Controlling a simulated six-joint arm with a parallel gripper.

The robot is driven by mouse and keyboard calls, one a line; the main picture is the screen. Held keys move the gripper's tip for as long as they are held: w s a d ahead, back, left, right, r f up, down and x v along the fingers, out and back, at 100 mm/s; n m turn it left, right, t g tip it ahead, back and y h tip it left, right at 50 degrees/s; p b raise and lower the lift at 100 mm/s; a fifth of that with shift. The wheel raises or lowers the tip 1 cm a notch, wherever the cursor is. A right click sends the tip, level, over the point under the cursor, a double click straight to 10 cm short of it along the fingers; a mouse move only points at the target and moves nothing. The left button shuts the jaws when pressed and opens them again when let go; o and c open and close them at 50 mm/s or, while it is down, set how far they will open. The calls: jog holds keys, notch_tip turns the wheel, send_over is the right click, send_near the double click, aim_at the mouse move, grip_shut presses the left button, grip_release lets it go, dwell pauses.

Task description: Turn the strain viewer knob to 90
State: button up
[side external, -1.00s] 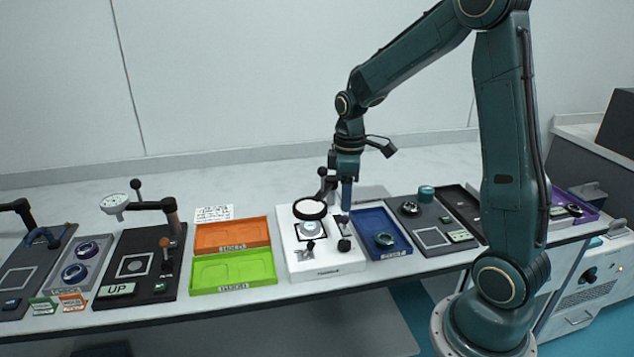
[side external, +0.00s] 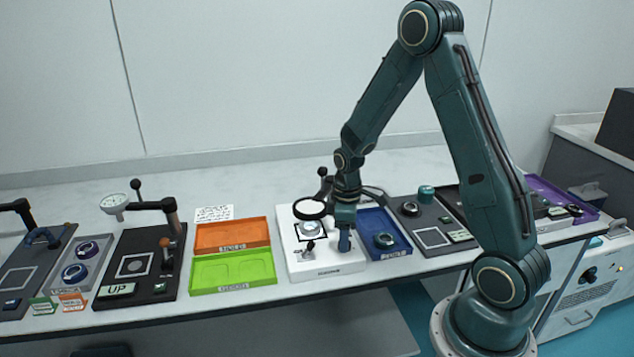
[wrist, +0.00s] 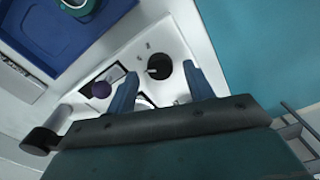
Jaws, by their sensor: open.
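The strain viewer is a white box (side external: 325,268) with a black ring lens (side external: 309,208) above its top, seen in the side view. Its white top also shows in the wrist view (wrist: 150,42). My gripper (side external: 344,246) points down over the front right part of the box. In the wrist view its two blue fingers (wrist: 161,72) are spread apart. A dark knob (wrist: 159,66) with a pale spot shows between the fingertips. In the side view my fingers hide this knob. I cannot tell whether the fingers touch it, and its angle reading is not legible.
A blue tray (side external: 393,243) with a round part stands close on the right of the box. Orange (side external: 232,235) and green (side external: 235,270) trays lie to its left. A small metal part (side external: 310,246) sits on the box's top, left of my gripper.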

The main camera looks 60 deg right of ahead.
jog(key=shift+f, duration=0.85)
jog(key=shift+c, duration=0.2)
jog(key=c, duration=0.9)
jog(key=shift+c, duration=0.2)
jog(key=shift+m, duration=0.3)
jog(key=m, duration=1.1)
